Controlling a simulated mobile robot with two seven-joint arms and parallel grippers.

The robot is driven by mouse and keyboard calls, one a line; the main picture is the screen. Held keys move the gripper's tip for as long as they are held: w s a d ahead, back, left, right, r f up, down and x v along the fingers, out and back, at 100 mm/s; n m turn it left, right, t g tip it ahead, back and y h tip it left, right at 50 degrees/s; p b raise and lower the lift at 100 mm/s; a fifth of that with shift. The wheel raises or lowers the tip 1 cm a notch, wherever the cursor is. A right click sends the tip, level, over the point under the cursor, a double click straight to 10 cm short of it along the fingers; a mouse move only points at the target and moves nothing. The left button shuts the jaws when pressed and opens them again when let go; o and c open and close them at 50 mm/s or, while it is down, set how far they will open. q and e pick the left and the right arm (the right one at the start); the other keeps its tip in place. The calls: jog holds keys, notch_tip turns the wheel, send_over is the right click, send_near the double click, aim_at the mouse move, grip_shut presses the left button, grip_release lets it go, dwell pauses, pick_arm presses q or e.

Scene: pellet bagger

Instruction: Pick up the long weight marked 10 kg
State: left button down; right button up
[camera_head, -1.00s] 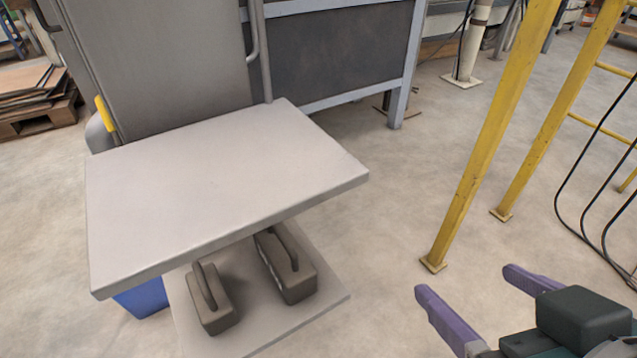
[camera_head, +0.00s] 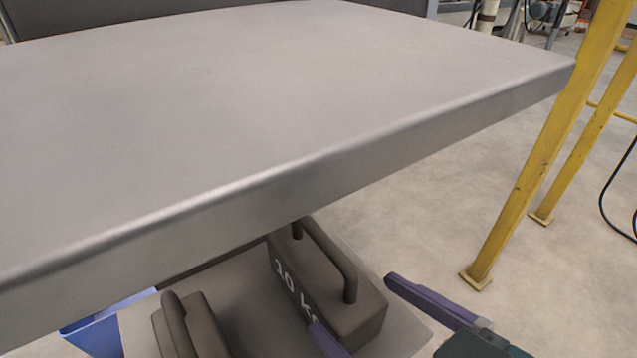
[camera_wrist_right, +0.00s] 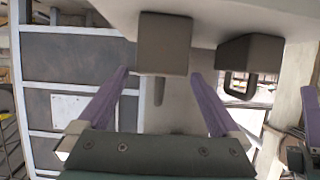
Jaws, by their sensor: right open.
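The long weight (camera_head: 325,290), a dark grey-brown block with a bar handle on top and white "10 K" lettering on its side, stands on the low shelf (camera_head: 240,310) under the tabletop. Its far end is hidden by the tabletop. In the right wrist view, the weight (camera_wrist_right: 165,42) shows end-on, upside down, with its handle hanging below. My right gripper (camera_head: 352,302) is open at the weight's near end, one purple finger overlapping the lettered side, the other to its right. In the right wrist view, the open fingers (camera_wrist_right: 158,74) frame the weight; contact cannot be told.
A shorter weight (camera_head: 190,325) with a handle stands left of the long one. The grey tabletop (camera_head: 250,90) overhangs both. A blue bin (camera_head: 105,325) is at lower left, a yellow post (camera_head: 530,170) at right. A purple part (camera_wrist_right: 311,118), perhaps my left gripper, shows at the wrist view's edge.

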aim_at(355, 302)
jog(key=b+x, duration=0.1)
jog(key=x, duration=0.2)
jog(key=shift+w+a+r, duration=0.1)
jog(key=shift+w, duration=0.05)
jog(key=b+x, duration=0.2)
jog(key=x, duration=0.3)
jog(key=shift+r, duration=0.15)
jog(key=shift+a, duration=0.15)
jog(key=shift+c, duration=0.6)
grip_shut()
jog(key=shift+r, duration=0.25)
